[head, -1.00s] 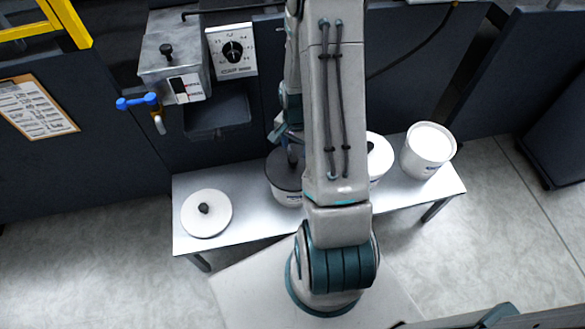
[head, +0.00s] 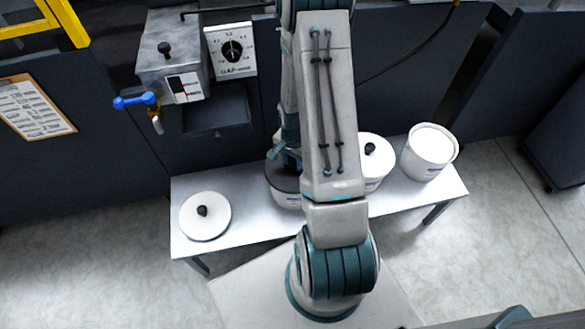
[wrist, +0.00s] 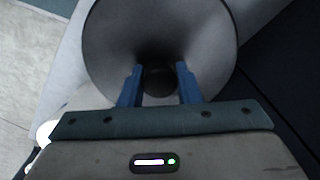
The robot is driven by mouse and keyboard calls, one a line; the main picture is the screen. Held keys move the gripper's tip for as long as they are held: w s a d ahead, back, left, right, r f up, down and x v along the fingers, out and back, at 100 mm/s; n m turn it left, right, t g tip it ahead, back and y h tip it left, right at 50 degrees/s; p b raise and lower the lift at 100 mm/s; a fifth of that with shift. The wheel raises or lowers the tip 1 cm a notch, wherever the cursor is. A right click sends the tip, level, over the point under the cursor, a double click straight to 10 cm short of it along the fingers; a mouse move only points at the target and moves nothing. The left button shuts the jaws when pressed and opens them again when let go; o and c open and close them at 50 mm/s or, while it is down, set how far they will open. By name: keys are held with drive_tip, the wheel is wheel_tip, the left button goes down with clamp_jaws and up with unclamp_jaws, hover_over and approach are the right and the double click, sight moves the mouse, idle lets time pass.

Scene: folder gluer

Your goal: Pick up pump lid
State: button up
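In the head view my gripper (head: 288,166) is over the middle pot (head: 288,198), partly hidden by my arm. In the wrist view a round grey lid (wrist: 112,45) with a dark knob (wrist: 158,84) fills the upper middle. The blue fingers of my gripper (wrist: 160,80) are apart, one on each side of the knob; I cannot tell whether they touch it. Another lid, white with a black knob (head: 205,224), lies flat on the table at the left. Which lid is the pump lid is not marked.
The low table (head: 240,232) also bears a white pot with a knobbed lid (head: 375,165) and a white bucket (head: 428,155) at the right. Behind stand a metal tank (head: 160,55) with a blue-handled valve (head: 135,101) and a dial panel (head: 231,50). Dark cabinets close off the back.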

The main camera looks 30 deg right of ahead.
clamp_jaws()
drive_tip(key=shift+r, duration=0.1)
wheel_tip(320, 180, up, 10)
drive_tip(key=p, duration=0.2)
drive_tip(key=shift+p, duration=0.35)
wheel_tip(320, 180, up, 5)
drive_tip(key=p, duration=0.3)
